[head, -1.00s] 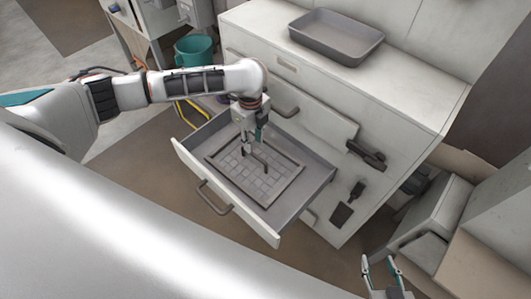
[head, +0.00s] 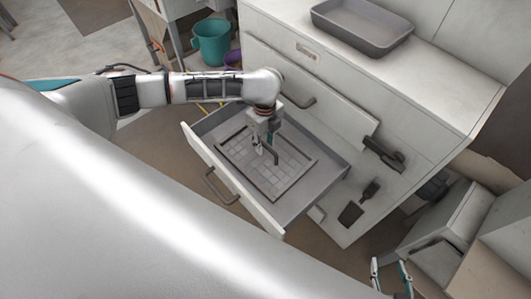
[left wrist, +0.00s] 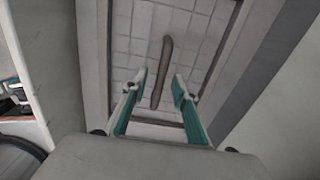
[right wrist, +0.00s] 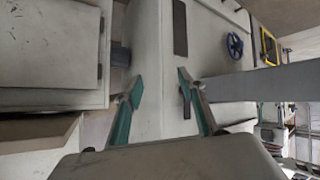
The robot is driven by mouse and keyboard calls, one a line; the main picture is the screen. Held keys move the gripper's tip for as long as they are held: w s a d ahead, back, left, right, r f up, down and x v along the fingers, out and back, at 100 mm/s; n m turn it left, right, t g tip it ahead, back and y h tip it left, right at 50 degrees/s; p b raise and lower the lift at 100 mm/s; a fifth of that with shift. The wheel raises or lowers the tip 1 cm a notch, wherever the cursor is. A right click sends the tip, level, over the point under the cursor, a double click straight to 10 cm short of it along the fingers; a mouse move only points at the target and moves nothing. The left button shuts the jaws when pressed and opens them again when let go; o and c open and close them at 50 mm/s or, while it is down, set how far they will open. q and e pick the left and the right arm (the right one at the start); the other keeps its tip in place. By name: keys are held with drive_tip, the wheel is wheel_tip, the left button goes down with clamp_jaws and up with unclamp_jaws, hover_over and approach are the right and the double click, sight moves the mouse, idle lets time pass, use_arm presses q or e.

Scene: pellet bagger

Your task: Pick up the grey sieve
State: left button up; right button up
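The grey sieve (head: 284,174) lies flat in the open drawer (head: 318,188). It has a dark rectangular frame, a grid surface and a raised dark bar handle. My left gripper (head: 264,153) is over the sieve, pointing down at the handle. In the left wrist view, my left gripper (left wrist: 160,84) is open, with the sieve's handle (left wrist: 166,62) between the fingertip lines and a gap on both sides. I cannot tell whether the fingertips are down at handle height. My right gripper (head: 391,268) is open and empty at the lower right; its fingers also show in the right wrist view (right wrist: 158,84).
The drawer walls surround the sieve closely. A grey tray (head: 362,27) stands on the white cabinet top (head: 425,62). A dark scraper-like tool (head: 358,205) hangs on the cabinet's side. A teal bucket (head: 211,42) stands behind my left arm.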

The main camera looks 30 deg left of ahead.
use_arm(q)
drive_tip(key=shift+r, duration=0.1)
clamp_jaws()
